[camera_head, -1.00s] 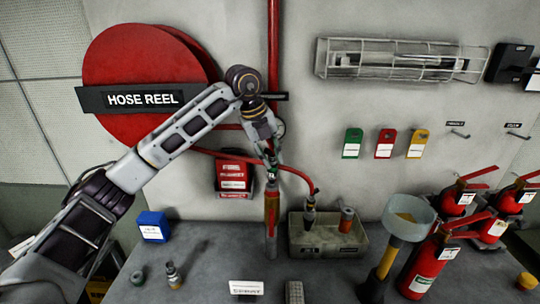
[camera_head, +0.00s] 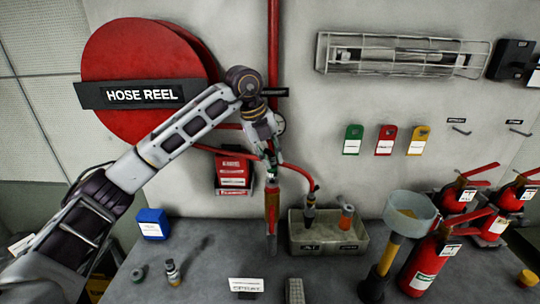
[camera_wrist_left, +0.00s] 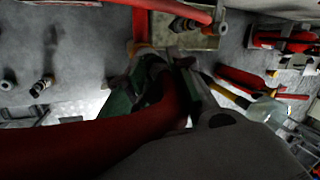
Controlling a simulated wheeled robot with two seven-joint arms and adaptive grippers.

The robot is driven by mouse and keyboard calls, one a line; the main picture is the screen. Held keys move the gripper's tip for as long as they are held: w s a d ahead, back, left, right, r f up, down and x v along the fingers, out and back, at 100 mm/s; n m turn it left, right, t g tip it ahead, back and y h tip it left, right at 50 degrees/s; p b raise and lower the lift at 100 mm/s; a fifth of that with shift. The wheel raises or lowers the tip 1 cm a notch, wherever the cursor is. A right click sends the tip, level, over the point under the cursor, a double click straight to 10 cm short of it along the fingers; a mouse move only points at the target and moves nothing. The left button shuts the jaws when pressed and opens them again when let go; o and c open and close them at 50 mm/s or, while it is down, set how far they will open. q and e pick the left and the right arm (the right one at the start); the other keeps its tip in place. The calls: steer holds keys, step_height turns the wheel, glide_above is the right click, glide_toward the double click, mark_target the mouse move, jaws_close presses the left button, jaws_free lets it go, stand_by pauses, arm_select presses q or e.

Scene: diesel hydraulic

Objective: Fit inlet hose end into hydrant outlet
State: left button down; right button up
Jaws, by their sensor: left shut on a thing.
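My left gripper (camera_head: 270,155) is in front of the wall, below the red wall pipe (camera_head: 273,45). In the left wrist view its dark fingers (camera_wrist_left: 165,80) are closed around a dark red hose-like piece (camera_wrist_left: 90,145) that fills the foreground. In the head view a red upright piece with a grey lower end (camera_head: 272,205) hangs just below the fingers. I cannot tell whether this is the held hose end or the hydrant outlet. The contact at the fingertips is hidden. My right gripper is out of view.
A red hose (camera_head: 298,171) curves down to a nozzle (camera_head: 310,213) in a grey tray (camera_head: 335,245). A hose reel (camera_head: 140,60) is on the left wall.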

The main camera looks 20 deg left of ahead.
arm_select(q)
steer(key=shift+f+b, duration=0.45)
steer(key=shift+f, duration=0.25)
stand_by(0.3)
steer(key=c, duration=1.1)
jaws_free()
steer(key=shift+c, duration=0.2)
steer(key=shift+r, duration=0.15)
steer(key=v, duration=1.1)
steer(key=shift+s+a+r, duration=0.15)
steer(key=shift+r, duration=0.2)
